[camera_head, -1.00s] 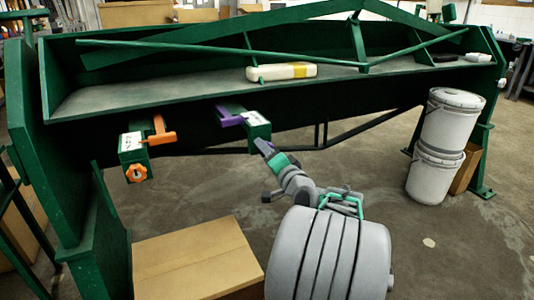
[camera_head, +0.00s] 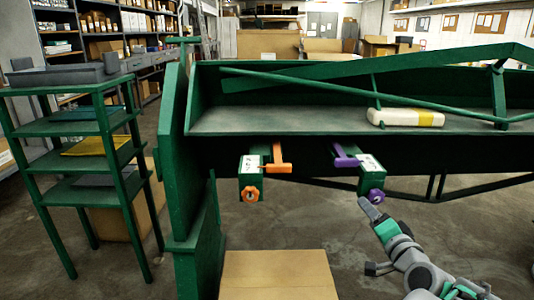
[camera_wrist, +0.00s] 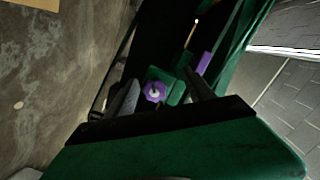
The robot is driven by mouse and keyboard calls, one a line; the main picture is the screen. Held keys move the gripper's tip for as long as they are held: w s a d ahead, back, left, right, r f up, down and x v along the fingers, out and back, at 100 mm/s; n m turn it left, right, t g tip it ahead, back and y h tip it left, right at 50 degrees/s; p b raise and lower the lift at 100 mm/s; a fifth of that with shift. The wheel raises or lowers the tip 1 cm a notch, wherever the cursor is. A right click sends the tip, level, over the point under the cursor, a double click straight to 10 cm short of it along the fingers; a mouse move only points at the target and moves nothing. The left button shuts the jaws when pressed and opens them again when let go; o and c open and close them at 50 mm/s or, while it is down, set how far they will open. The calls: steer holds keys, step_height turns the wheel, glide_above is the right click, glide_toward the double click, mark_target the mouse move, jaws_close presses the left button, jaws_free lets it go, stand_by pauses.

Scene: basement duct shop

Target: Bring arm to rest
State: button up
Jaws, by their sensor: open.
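My arm reaches up from the lower right in the head view, and my gripper (camera_head: 369,209) is in front of the green bench machine (camera_head: 190,190). In the wrist view the two fingers of my gripper (camera_wrist: 165,95) stand apart, with nothing between them that I can see held. A purple knob (camera_wrist: 153,92) on a small green box shows beyond the fingers. In the head view this purple knob (camera_head: 376,195) is just above my gripper, apart from it, with a purple lever (camera_head: 345,156) at its upper left.
A second box with an orange lever (camera_head: 278,160) and orange knob (camera_head: 251,194) hangs to the left. A cream and yellow block (camera_head: 405,117) lies on the machine's shelf. A cardboard box (camera_head: 278,272) stands below. A green rack (camera_head: 128,190) is at left.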

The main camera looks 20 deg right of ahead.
steer(key=w+a+r+n+g+y+p, duration=0.1)
steer(key=a+r+n+g+y+p, duration=0.25)
steer(key=a+p, duration=0.55)
steer(key=w+a+r+n+g+y+p, duration=0.1)
steer(key=a+r+n+g+p, duration=0.2)
steer(key=a+r+n+p, duration=0.45)
steer(key=s+a+r+n+g+p, duration=0.1)
steer(key=s+a+r+g+p, duration=0.2)
steer(key=s+a+p, duration=0.3)
steer(key=s+a+r+n+g+h+p, duration=0.1)
steer(key=s+a+r+g+p, duration=0.2)
steer(key=s+a+r+p, duration=0.3)
steer(key=shift+s+a+n+g+p, duration=0.35)
steer(key=shift+s+a+p, duration=0.3)
steer(key=shift+p, duration=0.3)
